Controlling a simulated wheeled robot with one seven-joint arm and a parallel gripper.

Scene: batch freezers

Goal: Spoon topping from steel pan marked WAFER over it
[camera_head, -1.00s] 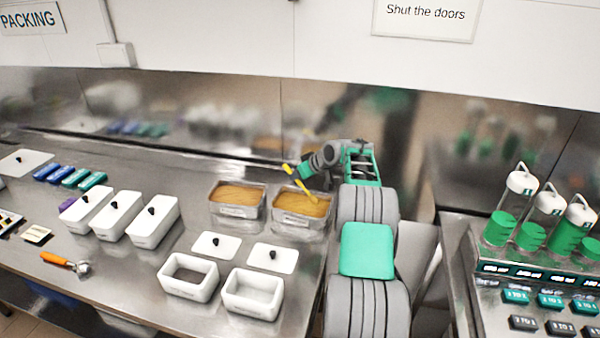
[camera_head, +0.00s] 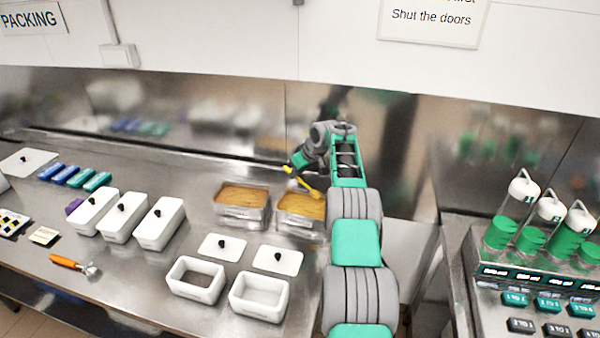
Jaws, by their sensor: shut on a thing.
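My gripper (camera_head: 294,167) is shut on the handle of a yellow spoon (camera_head: 305,183). The spoon slants down to the right, its low end at or just above the right steel pan (camera_head: 300,224). Whether it touches the brown topping, or carries any, I cannot tell. The left steel pan (camera_head: 241,212) also holds brown topping. The marks on both pans are too small to read. Two open white tubs stand in front: the left tub (camera_head: 196,292) looks darker inside, the right tub (camera_head: 258,311) pale. My arm partly covers the right pan's right side.
Two white lids (camera_head: 222,247) (camera_head: 277,259) lie behind the open tubs. Several lidded white tubs (camera_head: 160,228) stand left, with an orange-handled scoop (camera_head: 72,264) in front. A dispenser console (camera_head: 530,285) stands right. Bare counter lies between the scoop and the open tubs.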

